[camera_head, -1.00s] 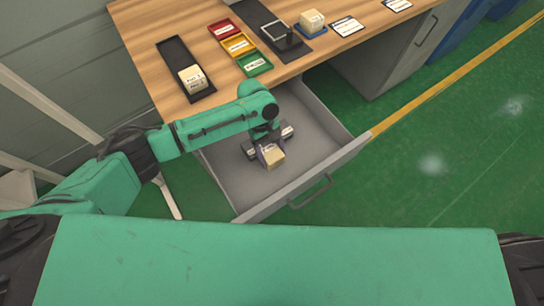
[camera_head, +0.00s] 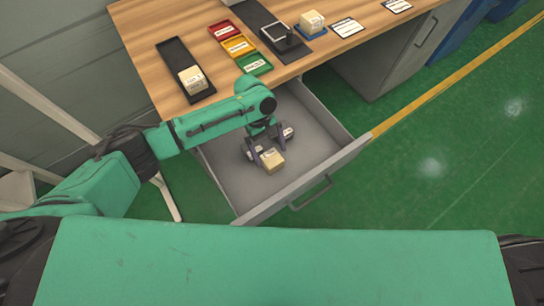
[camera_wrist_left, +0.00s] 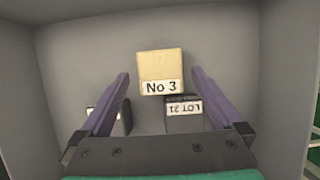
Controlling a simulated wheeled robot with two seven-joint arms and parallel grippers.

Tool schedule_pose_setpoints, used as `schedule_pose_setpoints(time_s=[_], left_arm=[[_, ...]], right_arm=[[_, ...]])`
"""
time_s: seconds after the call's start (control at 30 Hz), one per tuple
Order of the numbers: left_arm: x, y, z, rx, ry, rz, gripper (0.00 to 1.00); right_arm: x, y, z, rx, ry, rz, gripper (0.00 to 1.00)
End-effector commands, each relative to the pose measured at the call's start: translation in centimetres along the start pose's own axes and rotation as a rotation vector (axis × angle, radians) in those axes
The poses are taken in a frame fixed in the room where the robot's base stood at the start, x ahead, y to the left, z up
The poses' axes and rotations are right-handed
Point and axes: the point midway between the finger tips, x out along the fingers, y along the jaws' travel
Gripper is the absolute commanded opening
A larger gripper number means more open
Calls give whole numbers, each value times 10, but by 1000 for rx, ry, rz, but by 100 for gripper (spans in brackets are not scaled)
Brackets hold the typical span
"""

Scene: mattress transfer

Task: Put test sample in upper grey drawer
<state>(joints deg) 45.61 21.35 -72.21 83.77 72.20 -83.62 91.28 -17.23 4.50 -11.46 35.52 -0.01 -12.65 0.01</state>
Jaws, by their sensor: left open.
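The test sample, a small tan box labelled "No 3" (camera_wrist_left: 160,72), sits in the open grey drawer (camera_head: 225,185); it also shows in the head view (camera_head: 272,161). My left gripper (camera_head: 268,150) is inside the drawer, its purple fingers spread apart. In the left wrist view the fingers (camera_wrist_left: 160,88) stand to either side of the box with gaps between, so it is not held. Two dark blocks with white labels, one reading "LOT 21" (camera_wrist_left: 184,115), lie in the drawer near the fingers. My right gripper is not in view.
The wooden desk (camera_head: 150,45) above holds a black tray with a tan box (camera_head: 193,82), red, yellow and green trays (camera_head: 238,46), a black device (camera_head: 276,35) and a box on a blue tray (camera_head: 312,21). The drawer's front wall (camera_head: 310,180) and side walls surround the gripper.

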Motion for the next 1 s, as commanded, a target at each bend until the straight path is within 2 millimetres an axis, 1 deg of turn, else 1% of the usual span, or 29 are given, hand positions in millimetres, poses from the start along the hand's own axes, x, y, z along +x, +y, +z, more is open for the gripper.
schedule_pose_setpoints(time_s=[0.03, 0.1, 0.2, 0.33, 0.47, 1.0], left_arm=[[-16, 0, 0, 0, 2, 3, 100], [-36, 1, 0, 0, 1, 4, 100], [-60, 0, 0, -1, 2, 3, 100], [-80, 0, 0, -1, 1, 2, 100], [-85, 0, 0, 0, 0, 0, 100], [-84, 0, 0, -1, -1, 0, 100]], right_arm=[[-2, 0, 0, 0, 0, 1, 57], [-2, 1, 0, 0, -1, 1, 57], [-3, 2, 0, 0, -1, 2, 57], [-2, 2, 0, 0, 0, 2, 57], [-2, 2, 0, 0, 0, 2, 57], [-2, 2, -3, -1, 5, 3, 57]])
